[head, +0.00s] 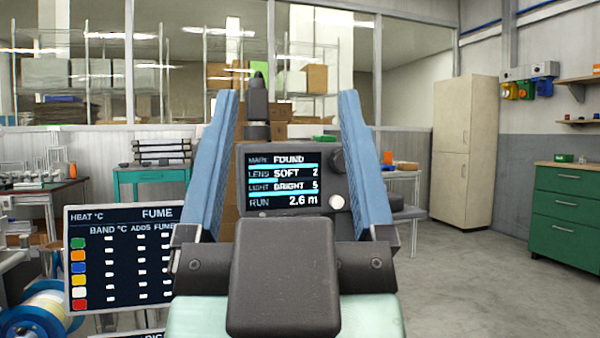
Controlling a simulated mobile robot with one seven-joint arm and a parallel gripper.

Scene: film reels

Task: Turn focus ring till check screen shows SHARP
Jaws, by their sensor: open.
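The check screen (284,184) is on a dark grey box, seen between my fingers in the head view. It reads MARK FOUND, LENS SOFT 2, LIGHT BRIGHT 5 and RUN 2.6 m. My gripper (288,96) points up and away, its two blue fingers spread wide with nothing held between them. A black stepped cylinder with a pointed top (257,108) stands above the box's left side. A dark round part (338,160) sits at its right edge, partly behind the right finger. I cannot tell which part is the focus ring, or whether a finger touches the box.
A FUME panel (120,258) with coloured squares stands at left, close to my arm. A blue-rimmed reel (38,310) is at lower left. A teal table (152,176), a beige cabinet (465,150) and green drawers (566,218) stand farther back. The floor at right is clear.

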